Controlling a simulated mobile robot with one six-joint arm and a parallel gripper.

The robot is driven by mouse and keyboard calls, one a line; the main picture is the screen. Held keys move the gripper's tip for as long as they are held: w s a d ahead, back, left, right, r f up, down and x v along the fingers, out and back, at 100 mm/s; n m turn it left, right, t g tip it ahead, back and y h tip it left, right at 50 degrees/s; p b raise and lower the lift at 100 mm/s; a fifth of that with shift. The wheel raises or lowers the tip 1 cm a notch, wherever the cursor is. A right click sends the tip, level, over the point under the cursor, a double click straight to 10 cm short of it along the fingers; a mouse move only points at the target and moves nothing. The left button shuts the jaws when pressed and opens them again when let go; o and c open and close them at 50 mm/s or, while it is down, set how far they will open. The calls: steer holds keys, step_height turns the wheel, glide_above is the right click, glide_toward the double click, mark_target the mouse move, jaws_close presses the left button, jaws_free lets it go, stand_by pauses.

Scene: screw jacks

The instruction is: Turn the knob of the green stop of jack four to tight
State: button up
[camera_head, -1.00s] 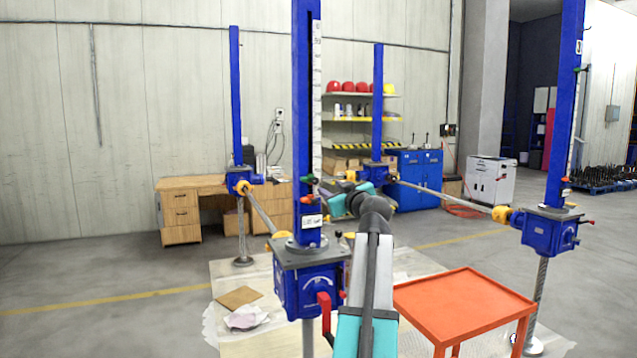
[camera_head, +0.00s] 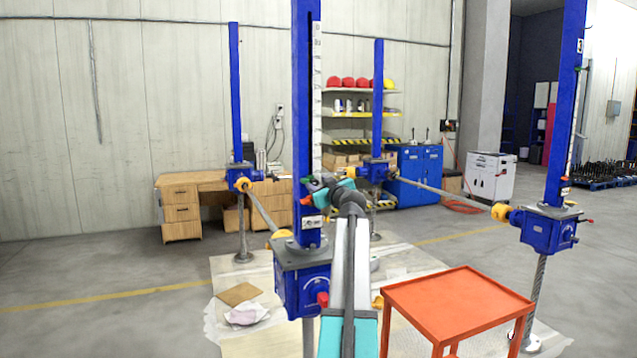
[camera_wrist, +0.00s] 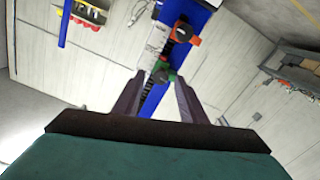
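The nearest blue jack column (camera_head: 306,120) stands left of centre in the head view; I cannot read a number on it. The green stop (camera_wrist: 162,73) sits on its toothed rack in the wrist view, with an orange stop (camera_wrist: 184,34) farther along the same column. The knob of the green stop is too small to make out clearly. My gripper (camera_wrist: 160,82) is open, its two dark fingers on either side of the green stop's line. The stop shows between and just past the fingertips; I cannot tell whether they touch. In the head view my gripper (camera_head: 318,186) is beside the column.
An orange table (camera_head: 458,300) stands right of my arm. Another blue jack (camera_head: 550,230) is at the right, and two more stand behind. Shafts with yellow couplings join the jacks.

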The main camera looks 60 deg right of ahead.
steer(key=shift+w+d, duration=0.4)
steer(key=shift+w, duration=0.15)
